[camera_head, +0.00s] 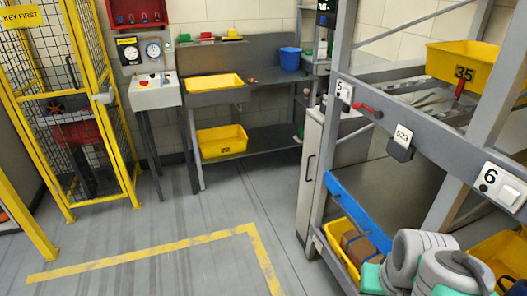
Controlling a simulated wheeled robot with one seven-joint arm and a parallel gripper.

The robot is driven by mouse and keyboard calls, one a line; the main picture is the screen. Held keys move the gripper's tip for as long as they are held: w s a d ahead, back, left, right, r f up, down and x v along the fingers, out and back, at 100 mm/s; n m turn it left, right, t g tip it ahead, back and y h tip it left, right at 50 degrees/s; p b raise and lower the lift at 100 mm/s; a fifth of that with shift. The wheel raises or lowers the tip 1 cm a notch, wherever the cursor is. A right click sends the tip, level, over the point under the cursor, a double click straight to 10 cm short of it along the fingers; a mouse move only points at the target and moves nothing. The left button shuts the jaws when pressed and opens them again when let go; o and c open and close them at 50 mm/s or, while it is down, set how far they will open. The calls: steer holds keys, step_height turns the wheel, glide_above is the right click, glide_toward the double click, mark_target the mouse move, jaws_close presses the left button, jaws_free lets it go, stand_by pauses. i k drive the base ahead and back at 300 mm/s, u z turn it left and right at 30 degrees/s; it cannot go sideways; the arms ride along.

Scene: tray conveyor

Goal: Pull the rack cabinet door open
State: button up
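The rack cabinet (316,135) is a narrow, tall, pale grey cabinet at the left end of the rack, right of the picture's middle. Its door (308,200) faces left and carries a slim, dark vertical handle (309,167). The door looks shut, seen at a steep angle, and the rack's upright hides part of the cabinet on the right. Grey and teal links of my arm show at the bottom right, in front of the rack. My gripper is not in view, and nothing of mine touches the handle.
The rack (425,142) with its blue-edged shelf (357,212) stands right of the cabinet. A workbench (250,97) with yellow bins is at the back. A yellow mesh cage (72,110) stands at left. The grey floor (190,210) before the cabinet is clear.

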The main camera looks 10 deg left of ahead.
mark_target(314, 131)
steer(key=u, duration=0.75)
steer(key=i, duration=2.2)
steer(key=u, duration=0.6)
steer(key=i, duration=0.5)
steer(key=u, duration=0.05)
